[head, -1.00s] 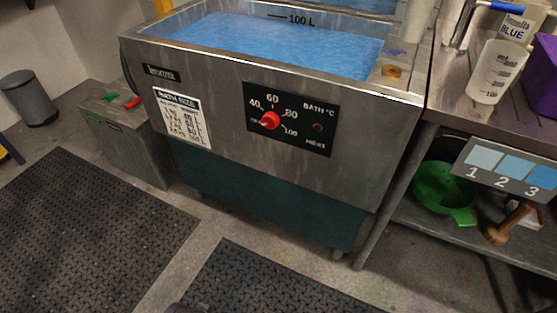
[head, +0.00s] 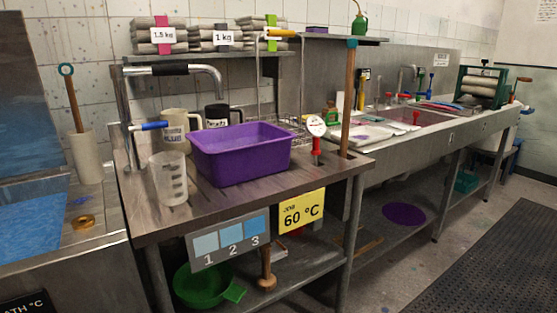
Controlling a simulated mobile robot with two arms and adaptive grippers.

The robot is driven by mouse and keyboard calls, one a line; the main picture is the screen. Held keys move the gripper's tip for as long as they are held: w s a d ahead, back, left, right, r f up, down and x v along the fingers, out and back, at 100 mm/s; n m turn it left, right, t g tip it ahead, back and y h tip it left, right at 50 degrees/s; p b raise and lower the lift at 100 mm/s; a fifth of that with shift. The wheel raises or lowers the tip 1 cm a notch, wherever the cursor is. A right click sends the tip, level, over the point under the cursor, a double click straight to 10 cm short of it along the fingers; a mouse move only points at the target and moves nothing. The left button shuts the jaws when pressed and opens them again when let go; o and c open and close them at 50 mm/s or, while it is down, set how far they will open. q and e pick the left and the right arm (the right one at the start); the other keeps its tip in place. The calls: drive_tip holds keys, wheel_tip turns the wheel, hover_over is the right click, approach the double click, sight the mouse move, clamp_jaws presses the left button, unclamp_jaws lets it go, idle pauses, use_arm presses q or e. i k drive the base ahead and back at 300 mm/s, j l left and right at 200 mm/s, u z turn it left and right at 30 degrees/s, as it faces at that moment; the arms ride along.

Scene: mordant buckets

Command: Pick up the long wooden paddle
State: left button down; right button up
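Two long wooden shafts show, and I cannot tell which one is the paddle. One brown wooden shaft (head: 348,98) with a teal band near its top stands upright at the back right corner of the steel bench, and its lower end is hidden. A second wooden shaft (head: 72,100) with a teal ring on top leans slightly in a white cylindrical holder (head: 86,158) beside the blue bath, its lower end hidden inside. Neither gripper is in view.
The steel bench (head: 150,222) holds a purple tub (head: 240,153), a clear measuring beaker (head: 169,178), jugs and a red-stemmed dial gauge (head: 316,135). A green colander (head: 205,285) sits on its lower shelf. Sinks (head: 440,118) run along the right. Floor mat (head: 490,262) lies at right.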

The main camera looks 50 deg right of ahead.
sight(352, 44)
drive_tip(key=z, duration=2.15)
drive_tip(key=i+l+u, duration=0.3)
drive_tip(key=i+l, duration=0.2)
drive_tip(key=i+l+u, duration=0.25)
drive_tip(key=i+l, duration=0.15)
drive_tip(key=l, duration=0.25)
